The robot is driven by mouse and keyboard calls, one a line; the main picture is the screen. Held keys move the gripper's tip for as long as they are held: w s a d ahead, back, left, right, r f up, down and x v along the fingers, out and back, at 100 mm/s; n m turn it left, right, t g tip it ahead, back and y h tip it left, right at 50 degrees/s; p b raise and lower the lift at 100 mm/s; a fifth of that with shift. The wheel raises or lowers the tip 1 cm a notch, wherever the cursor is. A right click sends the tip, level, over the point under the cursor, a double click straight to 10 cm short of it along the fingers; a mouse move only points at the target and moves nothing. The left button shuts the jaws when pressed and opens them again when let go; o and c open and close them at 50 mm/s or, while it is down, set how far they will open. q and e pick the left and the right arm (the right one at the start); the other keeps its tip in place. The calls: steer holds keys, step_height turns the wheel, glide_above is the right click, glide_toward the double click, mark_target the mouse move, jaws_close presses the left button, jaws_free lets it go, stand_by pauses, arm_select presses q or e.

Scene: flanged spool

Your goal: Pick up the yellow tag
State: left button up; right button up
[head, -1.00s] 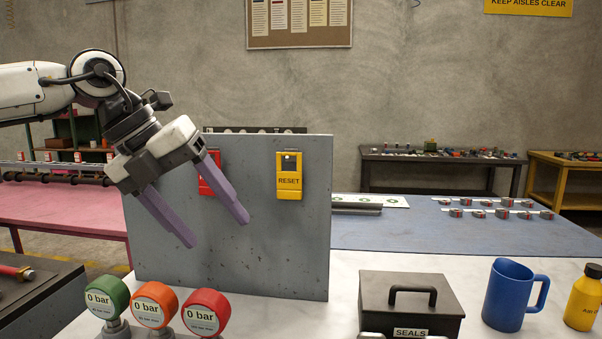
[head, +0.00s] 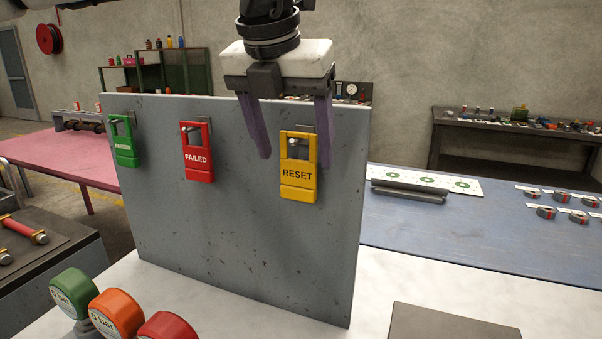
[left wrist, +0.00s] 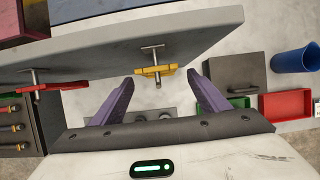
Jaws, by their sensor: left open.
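The yellow tag (head: 298,187), marked RESET, hangs upright on a peg on the upright grey panel (head: 240,240). My left gripper (head: 294,160) is open and empty, its purple fingers pointing down at the tag's upper part, one finger to each side. In the left wrist view the yellow tag (left wrist: 155,71) shows edge-on from above on its peg, between and just beyond the fingertips of the open gripper (left wrist: 161,80). No contact is visible. My right gripper is not in view.
A red FAILED tag (head: 198,165) and a green tag (head: 124,152) hang on the same panel to the left. Round gauges (head: 117,313) stand in front at lower left. A dark box (head: 450,322) stands at lower right. The white tabletop between is clear.

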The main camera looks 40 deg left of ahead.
mark_target(297, 165)
arm_select(q)
steer(key=p+x, duration=0.1)
steer(key=x, duration=0.4)
steer(key=shift+w+a, duration=0.1)
steer(key=shift+w+f, duration=0.15)
steer(key=shift+f, duration=0.15)
steer(key=c, duration=1.1)
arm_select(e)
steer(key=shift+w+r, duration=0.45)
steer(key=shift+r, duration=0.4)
